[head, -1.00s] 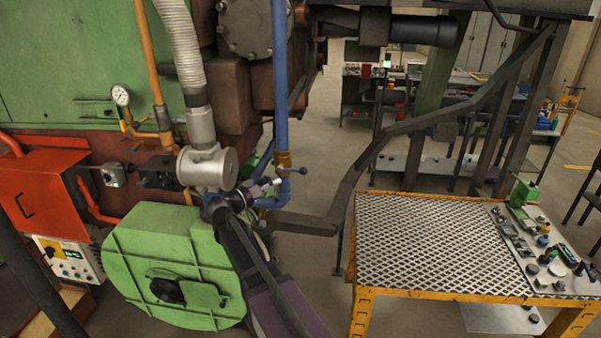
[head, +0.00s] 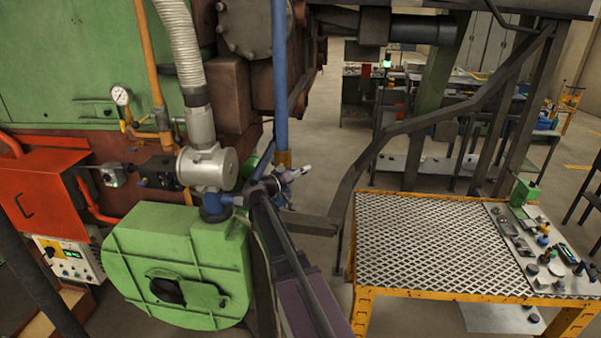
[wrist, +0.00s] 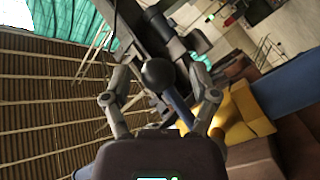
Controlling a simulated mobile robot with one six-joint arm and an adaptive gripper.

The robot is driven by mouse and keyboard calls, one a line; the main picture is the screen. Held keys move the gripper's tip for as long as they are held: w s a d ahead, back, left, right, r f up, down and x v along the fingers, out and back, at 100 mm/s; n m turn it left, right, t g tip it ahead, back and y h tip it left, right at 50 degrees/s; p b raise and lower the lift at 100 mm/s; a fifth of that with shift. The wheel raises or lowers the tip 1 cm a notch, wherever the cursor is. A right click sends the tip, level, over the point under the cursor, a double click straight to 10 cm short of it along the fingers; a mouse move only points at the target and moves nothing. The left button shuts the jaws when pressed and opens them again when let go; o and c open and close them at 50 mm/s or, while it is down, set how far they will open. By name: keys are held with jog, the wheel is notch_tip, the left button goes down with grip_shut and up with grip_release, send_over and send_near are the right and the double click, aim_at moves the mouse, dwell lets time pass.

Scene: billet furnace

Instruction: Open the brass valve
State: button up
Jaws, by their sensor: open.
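The brass valve (head: 283,158) sits on the blue vertical pipe in the head view, just above and behind my gripper (head: 292,174). In the wrist view its yellow brass body (wrist: 238,113) is at the right, beside my right finger. A round black knob (wrist: 158,73) shows between the tips of my open gripper (wrist: 160,98). A thin bluish rod runs from the knob down toward the lower right. The fingers stand on both sides of the knob, with gaps visible. In the head view my gripper hides the valve's lever.
The blue pipe (head: 279,80) rises above the valve. A green blower housing (head: 180,262) and a silver cylinder (head: 207,167) stand to the left. A dark angled steel beam (head: 365,165) runs close at the right. A yellow-framed table (head: 430,245) stands farther right.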

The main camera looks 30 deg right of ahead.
jog(key=shift+w+d, duration=0.1)
jog(key=shift+d, duration=0.2)
grip_shut()
jog(key=shift+a, duration=0.1)
